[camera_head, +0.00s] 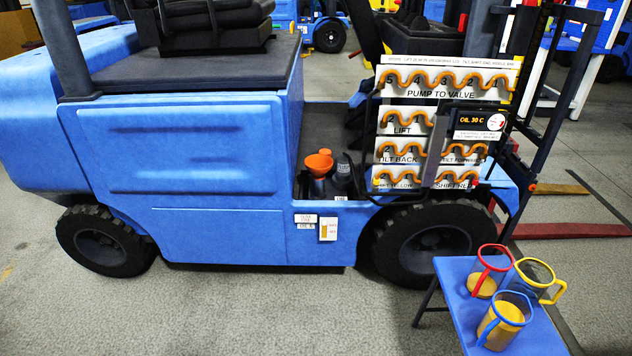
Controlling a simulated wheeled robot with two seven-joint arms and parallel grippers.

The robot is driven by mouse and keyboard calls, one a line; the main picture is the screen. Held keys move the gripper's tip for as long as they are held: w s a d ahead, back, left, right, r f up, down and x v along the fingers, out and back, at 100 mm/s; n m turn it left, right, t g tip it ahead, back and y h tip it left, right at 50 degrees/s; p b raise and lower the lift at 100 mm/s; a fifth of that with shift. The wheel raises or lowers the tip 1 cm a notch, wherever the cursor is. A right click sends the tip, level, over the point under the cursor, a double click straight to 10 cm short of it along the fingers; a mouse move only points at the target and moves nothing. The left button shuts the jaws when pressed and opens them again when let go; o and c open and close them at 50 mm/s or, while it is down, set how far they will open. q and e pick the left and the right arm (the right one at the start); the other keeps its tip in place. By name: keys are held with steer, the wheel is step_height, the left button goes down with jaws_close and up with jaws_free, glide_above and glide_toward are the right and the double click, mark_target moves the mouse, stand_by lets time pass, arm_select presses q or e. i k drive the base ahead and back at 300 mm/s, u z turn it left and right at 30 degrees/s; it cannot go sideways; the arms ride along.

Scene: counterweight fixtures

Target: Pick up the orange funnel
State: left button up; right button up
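The orange funnel (319,162) sits low in the step well of the blue forklift, upright, with its wide orange mouth at the top. Its lower part looks dark and is partly hidden by the well's edge, so I cannot tell whether it stands in something. A dark bottle (343,170) stands close beside it on the right. Neither of my grippers shows in the head view.
The blue forklift (190,180) fills the left and middle. A panel with orange hoses (445,85) stands right of the well. A blue table (458,283) at the lower right holds three jugs with red, yellow and blue rims. Grey floor (250,315) in front is clear.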

mark_target(318, 164)
steer(key=u, duration=0.7)
steer(key=i, duration=0.8)
steer(key=u, duration=0.65)
steer(key=i, duration=1.05)
steer(key=z, duration=0.3)
